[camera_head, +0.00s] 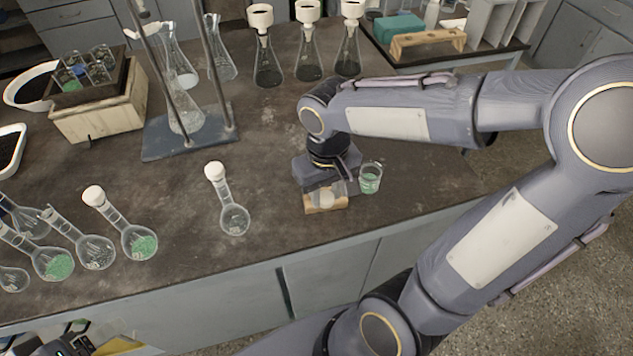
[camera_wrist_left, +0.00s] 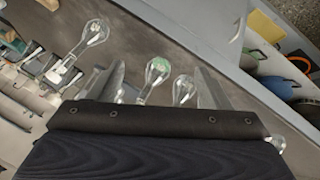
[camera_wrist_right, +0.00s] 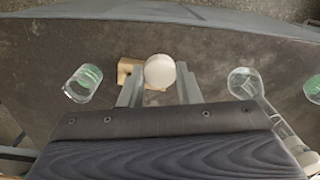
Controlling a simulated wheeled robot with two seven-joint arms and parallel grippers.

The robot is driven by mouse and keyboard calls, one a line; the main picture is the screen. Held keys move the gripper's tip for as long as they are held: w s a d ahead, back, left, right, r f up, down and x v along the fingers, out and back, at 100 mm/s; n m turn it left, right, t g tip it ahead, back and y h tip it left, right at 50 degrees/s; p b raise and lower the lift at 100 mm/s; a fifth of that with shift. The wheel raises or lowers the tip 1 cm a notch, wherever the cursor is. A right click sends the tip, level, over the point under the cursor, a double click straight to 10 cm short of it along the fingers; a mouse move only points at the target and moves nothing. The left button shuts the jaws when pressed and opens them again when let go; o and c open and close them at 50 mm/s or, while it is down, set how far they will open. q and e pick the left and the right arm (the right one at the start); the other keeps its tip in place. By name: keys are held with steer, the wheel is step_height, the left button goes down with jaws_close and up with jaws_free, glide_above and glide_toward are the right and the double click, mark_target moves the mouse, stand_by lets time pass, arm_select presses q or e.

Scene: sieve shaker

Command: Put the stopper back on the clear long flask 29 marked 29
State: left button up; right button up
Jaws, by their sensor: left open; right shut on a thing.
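A white stopper (camera_wrist_right: 160,70) sits between the fingers of my right gripper (camera_head: 327,192), which is shut on it over a small wooden block (camera_head: 325,207). Long-necked flasks stand at the front left. A clear one (camera_head: 95,252) has an open neck; it also shows in the left wrist view (camera_wrist_left: 183,90). A green-filled one (camera_head: 139,243) and a clear one (camera_head: 235,218) further right wear white stoppers. I cannot read the number 29 on any flask. My left gripper (camera_wrist_left: 161,68) is open and empty, with flasks beyond its fingers; its fingertips are not clear in the head view.
A glass beaker of green liquid (camera_head: 370,178) stands just right of the right gripper. Several funnel-topped flasks (camera_head: 308,60) stand behind. The table between the middle flask and the block is clear.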

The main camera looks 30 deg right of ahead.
arm_select(q)
steer(key=shift+f, duration=0.1)
arm_select(e)
steer(key=s, duration=0.1)
steer(key=s+r, duration=0.1)
steer(key=s, duration=0.1)
steer(key=s+a+r, duration=0.1)
steer(key=s, duration=0.1)
steer(key=shift+a+r, duration=0.1)
steer(key=shift+r, duration=0.05)
arm_select(q)
steer(key=c, duration=0.5)
steer(key=shift+c, duration=0.2)
arm_select(e)
steer(key=shift+w, duration=0.1)
